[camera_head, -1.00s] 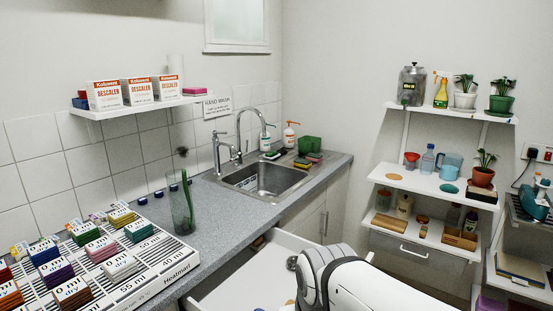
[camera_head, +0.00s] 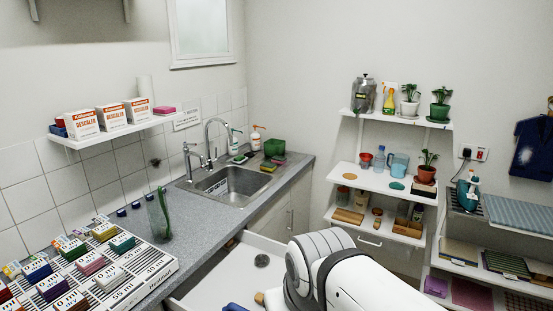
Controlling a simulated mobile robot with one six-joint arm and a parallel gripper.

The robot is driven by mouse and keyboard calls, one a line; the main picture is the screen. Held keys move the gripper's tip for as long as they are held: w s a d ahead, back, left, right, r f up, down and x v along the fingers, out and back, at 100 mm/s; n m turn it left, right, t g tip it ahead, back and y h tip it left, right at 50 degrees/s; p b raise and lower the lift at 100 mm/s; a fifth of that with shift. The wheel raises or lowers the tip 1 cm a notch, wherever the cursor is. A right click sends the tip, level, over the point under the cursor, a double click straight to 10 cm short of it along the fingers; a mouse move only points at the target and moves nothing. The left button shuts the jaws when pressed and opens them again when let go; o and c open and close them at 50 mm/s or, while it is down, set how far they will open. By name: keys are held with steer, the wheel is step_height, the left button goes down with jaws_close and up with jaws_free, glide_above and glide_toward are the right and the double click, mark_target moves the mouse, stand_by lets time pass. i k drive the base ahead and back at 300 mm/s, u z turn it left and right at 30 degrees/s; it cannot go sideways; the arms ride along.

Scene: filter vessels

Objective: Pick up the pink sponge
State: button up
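Several pink things show, and I cannot tell for sure which is the pink sponge. A bright pink block (camera_head: 164,110) lies on the wall shelf at its right end, beside the descaler boxes. A pink-topped block (camera_head: 88,263) stands among other coloured blocks on the white striped board at lower left. A dull pink block (camera_head: 278,161) lies by the sink's far right corner, in front of a green container. My white and grey arm link fills the bottom middle; my gripper is out of view.
An open white drawer (camera_head: 213,289) juts out below the counter, next to my arm. A glass with a green stem (camera_head: 160,217) stands on the counter before the sink (camera_head: 233,185). Shelves (camera_head: 384,181) with plants and bottles stand at right. Some counter is bare.

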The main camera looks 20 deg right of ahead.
mark_target(281, 160)
steer(key=z, duration=0.7)
steer(key=i, duration=1.4)
steer(key=z, duration=0.6)
steer(key=i, duration=1.45)
steer(key=u, duration=0.65)
steer(key=i, duration=1.1)
steer(key=u, duration=0.6)
